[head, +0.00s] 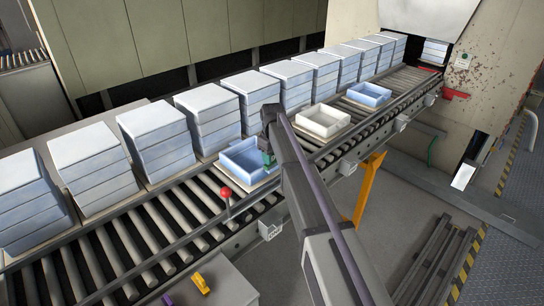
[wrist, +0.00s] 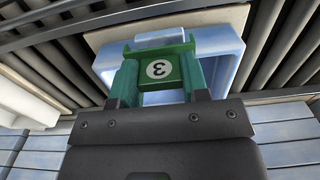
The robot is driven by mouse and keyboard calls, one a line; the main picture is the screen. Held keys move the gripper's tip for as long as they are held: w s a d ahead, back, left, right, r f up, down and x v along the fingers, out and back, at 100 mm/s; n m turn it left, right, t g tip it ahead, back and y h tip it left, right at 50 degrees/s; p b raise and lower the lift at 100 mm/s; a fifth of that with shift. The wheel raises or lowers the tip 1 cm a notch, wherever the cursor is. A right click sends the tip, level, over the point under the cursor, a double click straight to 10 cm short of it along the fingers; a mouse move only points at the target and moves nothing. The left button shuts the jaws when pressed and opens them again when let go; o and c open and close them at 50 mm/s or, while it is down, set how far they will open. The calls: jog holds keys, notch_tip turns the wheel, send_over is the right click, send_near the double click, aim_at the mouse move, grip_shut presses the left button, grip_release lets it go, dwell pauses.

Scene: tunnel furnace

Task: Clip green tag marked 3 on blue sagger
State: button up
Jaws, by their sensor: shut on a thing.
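The green tag (wrist: 160,70) has a white disc with a 3, upside down in the wrist view. My gripper (wrist: 159,60) is shut on this tag. The nearest blue sagger (head: 234,168), an open square tray, sits on the roller conveyor. It also shows behind the tag in the wrist view (wrist: 222,44). In the head view my gripper (head: 268,158) is at the sagger's right side, with green showing at its tip. The tag overlaps the sagger in the wrist view; I cannot tell whether it touches the wall.
A white sagger (head: 322,134) and another blue sagger (head: 370,103) stand farther along the conveyor. Stacks of pale blue boxes (head: 158,140) line the back. A red-knobbed lever (head: 226,192) is at the front rail. A yellow piece (head: 201,284) and a purple piece (head: 167,299) lie on a grey surface.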

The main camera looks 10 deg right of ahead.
jog(key=shift+f+b, duration=0.85)
jog(key=shift+f, duration=0.05)
jog(key=o, duration=1)
notch_tip(320, 180, up, 11)
jog(key=p, duration=1.1)
jog(key=shift+r, duration=0.1)
jog(key=s+f+m+b, duration=0.2)
jog(key=s+f+b, duration=0.1)
jog(key=s, duration=0.8)
jog(key=s+f+m+b, duration=0.2)
jog(key=s+f+b, duration=0.1)
jog(key=s, duration=0.9)
jog(key=s+f+m+b, duration=0.2)
jog(key=s+f+b, duration=0.2)
jog(key=s, duration=0.7)
jog(key=shift+s+d+f, duration=0.1)
jog(key=shift+s+f, duration=0.1)
